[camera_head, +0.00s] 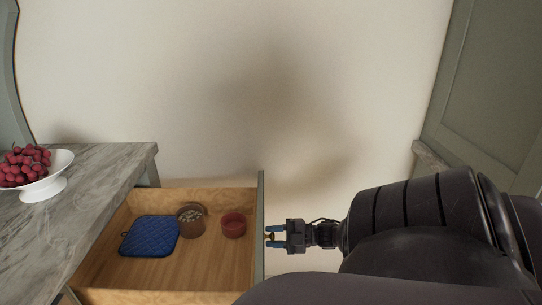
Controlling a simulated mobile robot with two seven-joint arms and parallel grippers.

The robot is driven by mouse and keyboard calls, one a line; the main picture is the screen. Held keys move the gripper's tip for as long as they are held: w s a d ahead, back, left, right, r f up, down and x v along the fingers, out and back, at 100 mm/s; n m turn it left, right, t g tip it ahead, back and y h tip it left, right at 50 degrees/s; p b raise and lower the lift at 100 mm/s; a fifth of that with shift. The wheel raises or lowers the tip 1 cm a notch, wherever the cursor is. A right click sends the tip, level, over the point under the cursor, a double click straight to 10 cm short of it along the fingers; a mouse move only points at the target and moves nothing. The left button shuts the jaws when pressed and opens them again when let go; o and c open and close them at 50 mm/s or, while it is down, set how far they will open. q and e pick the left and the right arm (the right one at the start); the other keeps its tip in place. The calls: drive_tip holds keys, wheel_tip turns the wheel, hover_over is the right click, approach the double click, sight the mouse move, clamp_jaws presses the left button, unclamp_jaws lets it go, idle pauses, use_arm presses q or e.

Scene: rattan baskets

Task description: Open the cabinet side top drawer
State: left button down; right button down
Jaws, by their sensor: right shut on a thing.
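The side top drawer (172,276) of the cabinet stands pulled out, its wooden inside open to view. Its grey-green front panel (260,225) is seen nearly edge-on. My right gripper (271,236), with blue fingertips, is at the outer side of this panel, shut on the drawer's handle; the handle itself is mostly hidden between the fingers. In the drawer lie a blue quilted pot holder (149,236), a brown bowl with small pieces in it (191,219) and a red cup (234,225). My left gripper is not in view.
The cabinet's grey marble-like top (95,190) is at the left and bears a white footed bowl (45,188) of red grapes (20,165). A plain wall (220,80) is behind. A green panelled door or cabinet (490,90) stands at the right.

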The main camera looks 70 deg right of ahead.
drive_tip(key=c, duration=1.2)
unclamp_jaws()
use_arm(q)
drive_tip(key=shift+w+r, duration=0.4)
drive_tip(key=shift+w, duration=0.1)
use_arm(e)
drive_tip(key=o, duration=0.4)
drive_tip(key=shift+v, duration=5.4)
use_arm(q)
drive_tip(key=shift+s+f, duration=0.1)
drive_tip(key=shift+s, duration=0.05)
use_arm(e)
drive_tip(key=shift+f, duration=0.1)
